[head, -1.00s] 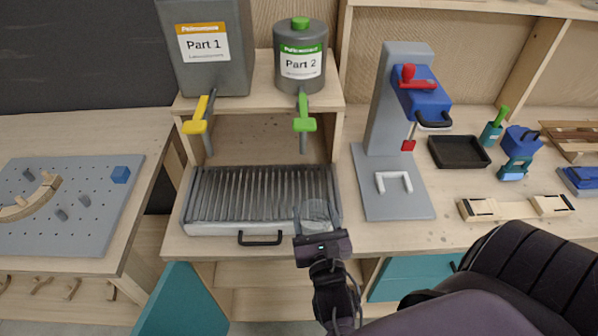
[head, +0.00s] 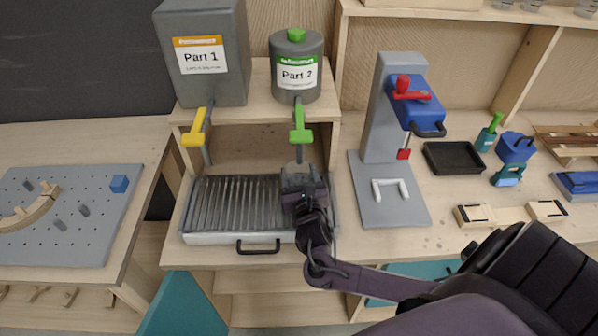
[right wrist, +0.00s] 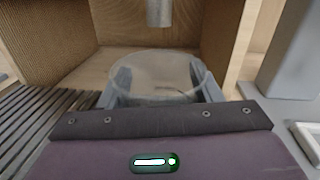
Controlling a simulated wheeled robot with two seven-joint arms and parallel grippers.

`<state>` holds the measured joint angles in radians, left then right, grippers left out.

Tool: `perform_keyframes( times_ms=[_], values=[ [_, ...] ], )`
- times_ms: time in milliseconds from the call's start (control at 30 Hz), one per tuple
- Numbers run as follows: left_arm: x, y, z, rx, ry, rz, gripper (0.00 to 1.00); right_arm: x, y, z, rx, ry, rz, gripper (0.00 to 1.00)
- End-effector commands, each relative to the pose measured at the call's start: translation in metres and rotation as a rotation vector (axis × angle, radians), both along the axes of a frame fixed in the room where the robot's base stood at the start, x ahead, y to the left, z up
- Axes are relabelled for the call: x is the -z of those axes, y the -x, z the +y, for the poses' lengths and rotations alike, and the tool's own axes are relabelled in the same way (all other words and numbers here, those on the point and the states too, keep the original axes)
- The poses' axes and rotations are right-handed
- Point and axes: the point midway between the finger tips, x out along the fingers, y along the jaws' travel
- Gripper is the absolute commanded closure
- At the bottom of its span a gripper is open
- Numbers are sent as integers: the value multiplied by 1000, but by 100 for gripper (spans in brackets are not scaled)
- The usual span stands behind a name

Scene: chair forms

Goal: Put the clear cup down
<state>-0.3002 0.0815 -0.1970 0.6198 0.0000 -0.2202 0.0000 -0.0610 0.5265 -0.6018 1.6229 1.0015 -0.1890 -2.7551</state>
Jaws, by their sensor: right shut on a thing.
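My right gripper (head: 299,176) is shut on the clear cup (right wrist: 155,75), with a finger on each side of it. In the right wrist view the cup is upright and its round rim shows between the fingers. In the head view the cup is mostly hidden by the gripper. It is over the right part of the ribbed drip tray (head: 235,208), below the green tap (head: 302,125) of the Part 2 container (head: 297,78). I cannot tell whether its base touches the tray. My left gripper is not in view.
The Part 1 container (head: 203,85) with its yellow tap (head: 197,128) stands at the left of the shelf. The shelf's wooden side walls flank the space under the taps. A grey press (head: 385,130) stands right of the tray. The tray's left part is clear.

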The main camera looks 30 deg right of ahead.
Motion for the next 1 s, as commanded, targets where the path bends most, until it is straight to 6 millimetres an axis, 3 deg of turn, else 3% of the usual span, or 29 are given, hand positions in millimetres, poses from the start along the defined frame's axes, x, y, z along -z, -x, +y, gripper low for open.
perform_keyframes(
  times_ms=[367, 400, 567, 900, 1000],
  values=[
    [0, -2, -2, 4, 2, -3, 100, 4, 0, 0, 1, 1, -3, 54],
    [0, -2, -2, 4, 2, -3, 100, 5, 0, 0, 1, 0, -3, 40],
    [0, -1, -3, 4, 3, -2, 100, 4, 0, 0, 0, 1, -4, 20],
    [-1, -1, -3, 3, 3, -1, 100, 0, 1, 0, 0, 1, -4, 20],
    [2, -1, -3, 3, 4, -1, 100, 4, 12, 5, -1, 0, -2, 20]
  ],
)
